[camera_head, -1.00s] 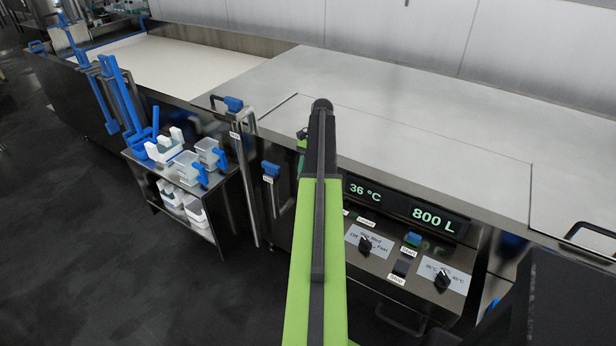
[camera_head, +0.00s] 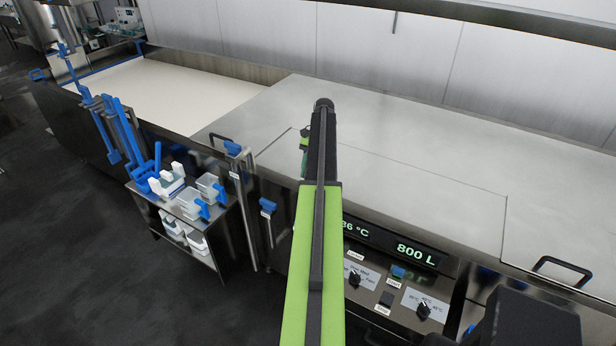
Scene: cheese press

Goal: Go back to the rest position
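My green and black arm reaches up through the middle of the head view, in front of the steel cheese vat (camera_head: 400,140). My gripper is hidden behind the arm's far end, so its fingers do not show. The vat's control panel is right of my arm, with a lit display (camera_head: 415,252) reading 800 L, several knobs (camera_head: 424,311) and a blue button (camera_head: 398,271). Part of the temperature reading is covered by my arm.
A steel cart (camera_head: 204,257) with white moulds and blue-handled tools stands at the left. An open vat of white liquid (camera_head: 150,92) is behind it. A black lid handle (camera_head: 562,269) is at the right. Dark floor (camera_head: 80,270) at the lower left is clear.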

